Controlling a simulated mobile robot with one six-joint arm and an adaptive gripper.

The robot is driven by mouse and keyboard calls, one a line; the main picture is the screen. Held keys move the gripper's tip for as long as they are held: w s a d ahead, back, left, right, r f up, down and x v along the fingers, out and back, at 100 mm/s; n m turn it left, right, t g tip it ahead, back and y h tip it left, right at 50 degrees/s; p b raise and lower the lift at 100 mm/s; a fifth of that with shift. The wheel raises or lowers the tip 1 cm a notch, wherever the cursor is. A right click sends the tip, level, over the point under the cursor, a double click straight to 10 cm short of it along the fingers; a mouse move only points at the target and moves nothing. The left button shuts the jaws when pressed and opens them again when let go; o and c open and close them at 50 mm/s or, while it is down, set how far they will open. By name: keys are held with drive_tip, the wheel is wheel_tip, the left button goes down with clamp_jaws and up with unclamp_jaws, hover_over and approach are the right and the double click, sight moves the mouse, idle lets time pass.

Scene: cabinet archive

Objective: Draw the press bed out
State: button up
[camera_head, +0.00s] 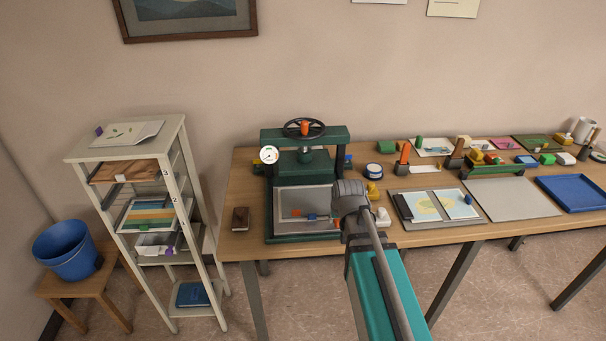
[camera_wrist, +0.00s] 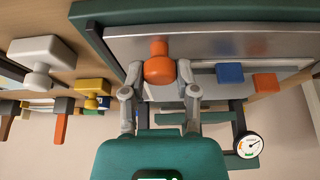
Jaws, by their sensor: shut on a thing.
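The press (camera_head: 346,134) is a green frame with a black handwheel and stands on the wooden table left of centre. Its press bed (camera_head: 300,198), a flat grey plate, lies at the front of the green base. My gripper (camera_wrist: 159,82) is shut on the orange knob (camera_wrist: 159,48) at the edge of the bed, one finger on each side, as the wrist view shows. In that view the bed (camera_wrist: 200,45) spans the top. In the head view my wrist covers the bed's right side and most of the gripper.
A round gauge (camera_head: 269,154) sits on the press. A blue block (camera_wrist: 230,73) and an orange block (camera_wrist: 265,83) show beside the knob. A shelf rack (camera_head: 178,190) stands left.

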drive_tip(key=shift+s, duration=1)
drive_tip(key=o, duration=1)
drive_tip(key=shift+c, duration=0.2)
drive_tip(key=shift+r, duration=0.1)
drive_tip(key=p+v, duration=0.4)
drive_tip(key=shift+s+r+p, duration=0.15)
drive_tip(key=shift+r+p, duration=0.15)
drive_tip(key=shift+r, duration=0.05)
drive_tip(key=shift+f, duration=0.15)
